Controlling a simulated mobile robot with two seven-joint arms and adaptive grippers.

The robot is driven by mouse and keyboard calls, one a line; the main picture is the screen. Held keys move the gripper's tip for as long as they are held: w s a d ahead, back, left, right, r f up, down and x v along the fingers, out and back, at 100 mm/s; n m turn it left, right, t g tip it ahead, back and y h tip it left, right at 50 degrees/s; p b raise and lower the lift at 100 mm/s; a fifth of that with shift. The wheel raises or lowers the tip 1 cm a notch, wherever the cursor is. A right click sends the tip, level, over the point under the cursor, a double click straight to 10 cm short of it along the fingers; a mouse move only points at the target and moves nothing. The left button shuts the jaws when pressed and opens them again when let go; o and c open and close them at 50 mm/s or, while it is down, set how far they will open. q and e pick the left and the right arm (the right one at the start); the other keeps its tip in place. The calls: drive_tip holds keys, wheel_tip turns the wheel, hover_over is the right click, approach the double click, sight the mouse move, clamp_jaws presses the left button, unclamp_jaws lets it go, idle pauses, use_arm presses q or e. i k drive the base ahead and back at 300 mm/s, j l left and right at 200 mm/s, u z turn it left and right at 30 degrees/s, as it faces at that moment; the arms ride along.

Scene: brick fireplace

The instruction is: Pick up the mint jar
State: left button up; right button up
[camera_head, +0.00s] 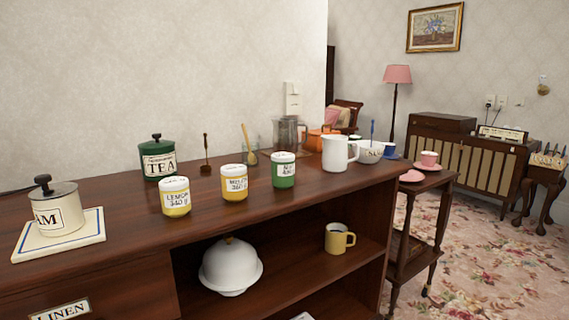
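Three small white-lidded jars stand in a row on the brown wooden sideboard top (120,222). The jar on the right has a green band and a white label (284,171); its label is hard to read, but the green fits the mint jar. The middle jar (234,183) is orange-yellow, and the left one (175,197) is yellow with a label reading LEMON. All three are upright and apart from each other. Neither of my grippers is in view.
A green TEA canister (158,160) stands behind the lemon jar. A white jug (336,155) and bowl (369,152) stand right of the green jar, with a glass jug (287,135) behind. A cream canister (58,212) sits on a tile at left. The front strip is clear.

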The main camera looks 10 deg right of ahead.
sight(283, 165)
drive_tip(key=i+l+u, duration=0.1)
drive_tip(key=l, duration=0.25)
drive_tip(key=i+l, duration=0.2)
drive_tip(key=l, duration=0.15)
drive_tip(key=i+l+u, duration=0.15)
drive_tip(key=l, duration=0.2)
drive_tip(key=i+l, duration=0.1)
drive_tip(key=l, duration=0.25)
drive_tip(key=i+l+u, duration=0.15)
drive_tip(key=l, duration=0.25)
drive_tip(key=l+u, duration=0.1)
drive_tip(key=l, duration=0.25)
drive_tip(key=i, duration=0.05)
